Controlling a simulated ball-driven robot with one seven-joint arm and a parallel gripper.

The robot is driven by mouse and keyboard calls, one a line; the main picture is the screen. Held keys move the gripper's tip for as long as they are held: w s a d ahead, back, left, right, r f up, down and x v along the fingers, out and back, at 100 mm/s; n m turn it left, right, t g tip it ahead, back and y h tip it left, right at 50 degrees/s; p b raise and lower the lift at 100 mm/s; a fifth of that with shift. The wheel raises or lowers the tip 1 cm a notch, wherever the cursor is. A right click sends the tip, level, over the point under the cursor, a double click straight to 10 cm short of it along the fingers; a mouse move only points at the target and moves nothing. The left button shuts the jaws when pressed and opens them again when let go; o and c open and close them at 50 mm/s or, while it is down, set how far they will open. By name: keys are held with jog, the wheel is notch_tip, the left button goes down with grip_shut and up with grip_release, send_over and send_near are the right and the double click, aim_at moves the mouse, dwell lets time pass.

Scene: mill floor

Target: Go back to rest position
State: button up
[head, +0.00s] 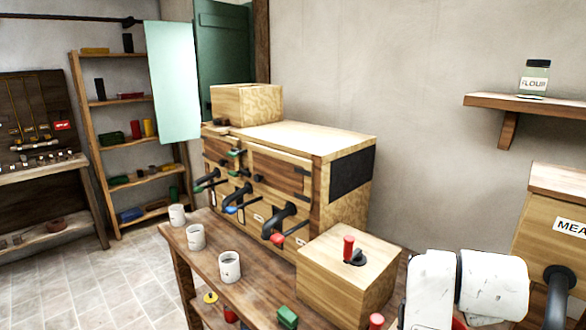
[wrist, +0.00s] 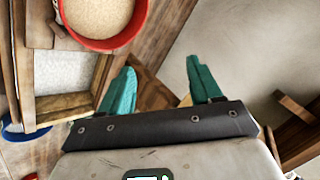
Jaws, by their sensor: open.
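My gripper (wrist: 162,84) shows in the wrist view with its two teal fingers spread wide apart. Nothing is between the fingers, only wooden parts and the floor or wall beyond them. In the head view, white links of my arm are at the lower right, and the fingers cannot be made out there. A red-rimmed bowl (wrist: 106,43) of pale grain shows at the top left of the wrist view, apart from the fingers.
A wooden machine (head: 318,140) with black spouts stands behind a bench. Three white cups (head: 229,268) stand along the bench's left edge. A box with a red-knobbed lever (head: 349,248) is near my arm. Floor at left is clear.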

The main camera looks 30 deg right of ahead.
jog(key=s+a+f+n+y, duration=0.4)
jog(key=a+f+n, duration=0.6)
jog(key=a+n, duration=0.2)
jog(key=s+a+f+n+y, duration=0.4)
jog(key=a+f+n, duration=0.7)
jog(key=n, duration=0.1)
jog(key=s+d+f+g, duration=0.1)
jog(key=s+f+g, duration=0.2)
jog(key=s, duration=0.6)
notch_tip(320, 180, down, 2)
jog(key=shift+s+d+f+m+h, duration=0.1)
jog(key=shift+s+d+m+h, duration=0.2)
jog(key=shift+m, duration=0.1)
